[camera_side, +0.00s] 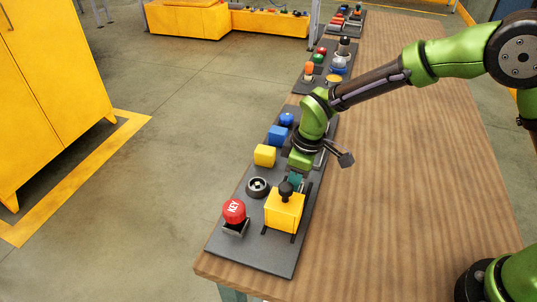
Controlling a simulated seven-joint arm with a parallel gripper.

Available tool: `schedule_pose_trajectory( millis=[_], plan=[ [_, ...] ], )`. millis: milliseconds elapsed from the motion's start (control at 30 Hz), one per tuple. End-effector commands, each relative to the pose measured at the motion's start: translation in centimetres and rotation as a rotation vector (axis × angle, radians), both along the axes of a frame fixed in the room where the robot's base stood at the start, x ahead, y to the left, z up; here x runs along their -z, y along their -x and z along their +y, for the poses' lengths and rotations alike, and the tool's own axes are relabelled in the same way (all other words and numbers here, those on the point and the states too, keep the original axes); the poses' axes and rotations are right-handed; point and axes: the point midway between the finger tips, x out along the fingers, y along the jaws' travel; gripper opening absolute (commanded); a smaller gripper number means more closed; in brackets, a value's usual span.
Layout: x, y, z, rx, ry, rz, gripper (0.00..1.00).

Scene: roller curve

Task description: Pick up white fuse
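I cannot make out a white fuse for certain in the side view. It may be hidden by my arm or too small to tell. My gripper (294,184) points down, low over the near dark board (268,257). It is just behind a yellow box with a black knob (285,210). The fingertips are small and partly hidden by the knob, so I cannot see whether they are open or hold anything.
On the near board are a red KEY button (234,211), a round black socket (258,187), a yellow cube (265,155), a blue cube (278,135) and a blue ball (286,119). Another board (303,87) lies farther back. The wooden table (400,200) is clear to the right.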

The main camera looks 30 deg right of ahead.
Motion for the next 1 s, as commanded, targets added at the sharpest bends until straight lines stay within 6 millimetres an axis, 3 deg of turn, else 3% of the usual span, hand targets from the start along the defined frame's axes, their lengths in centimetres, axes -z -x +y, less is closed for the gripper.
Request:
schedule_pose_trajectory(
  millis=[67, 433, 700, 1000],
  plan=[
    [0.0, 0.0, 0.0, 0.0, 0.0, 0.0, 0.0],
    [-0.5, -0.1, 0.0, 0.0, -0.001, -0.003, 0.0],
    [-3.9, -0.1, 0.0, 0.0, -0.002, -0.005, 0.0],
    [-4.4, 6.7, -3.3, 0.001, -0.001, -0.001, 0.0]
  ],
)
